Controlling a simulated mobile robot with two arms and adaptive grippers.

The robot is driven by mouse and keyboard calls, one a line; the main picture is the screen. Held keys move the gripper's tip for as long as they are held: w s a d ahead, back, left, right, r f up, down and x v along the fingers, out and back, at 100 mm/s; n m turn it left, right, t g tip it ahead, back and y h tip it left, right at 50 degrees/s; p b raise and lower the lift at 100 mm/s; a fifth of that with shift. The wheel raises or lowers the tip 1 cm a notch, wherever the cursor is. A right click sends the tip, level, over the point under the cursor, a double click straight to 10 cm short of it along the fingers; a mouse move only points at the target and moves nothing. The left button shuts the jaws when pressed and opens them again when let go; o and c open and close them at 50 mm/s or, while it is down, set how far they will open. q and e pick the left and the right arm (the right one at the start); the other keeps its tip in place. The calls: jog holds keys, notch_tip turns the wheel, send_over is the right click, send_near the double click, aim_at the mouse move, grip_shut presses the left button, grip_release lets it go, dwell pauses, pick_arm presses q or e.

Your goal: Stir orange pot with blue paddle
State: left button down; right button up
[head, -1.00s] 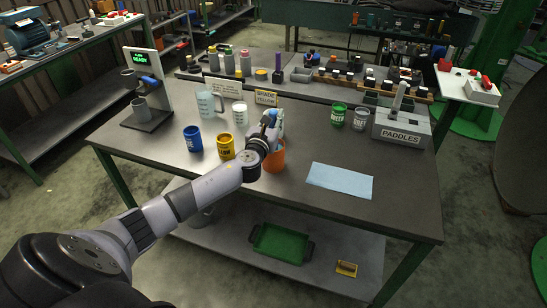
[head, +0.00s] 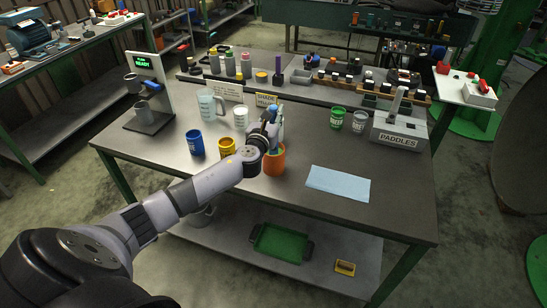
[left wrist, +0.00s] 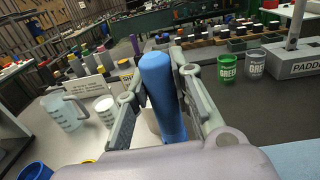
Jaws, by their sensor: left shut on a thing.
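The orange pot (head: 274,162) stands on the table, right of the yellow can, partly covered by my left wrist. My left gripper (head: 273,124) is over the pot, fingers closed around the blue paddle. The paddle's blue handle (left wrist: 163,95) stands between the fingers in the left wrist view, nearly upright. Its lower end is hidden, so I cannot tell how deep it sits in the pot. My right gripper is not in view.
A blue can (head: 195,143) and a yellow can (head: 226,147) stand left of the pot. A light blue sheet (head: 338,183) lies to the right. The paddles box (head: 400,131), green can (head: 337,117) and grey can (head: 359,121) stand farther right. A measuring jug (head: 208,104) is behind.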

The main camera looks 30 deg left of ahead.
pick_arm(q)
jog(key=shift+r+p, duration=2.8)
jog(key=shift+r, duration=0.35)
notch_tip(320, 180, up, 4)
jog(key=p, duration=0.4)
jog(key=shift+r, duration=0.1)
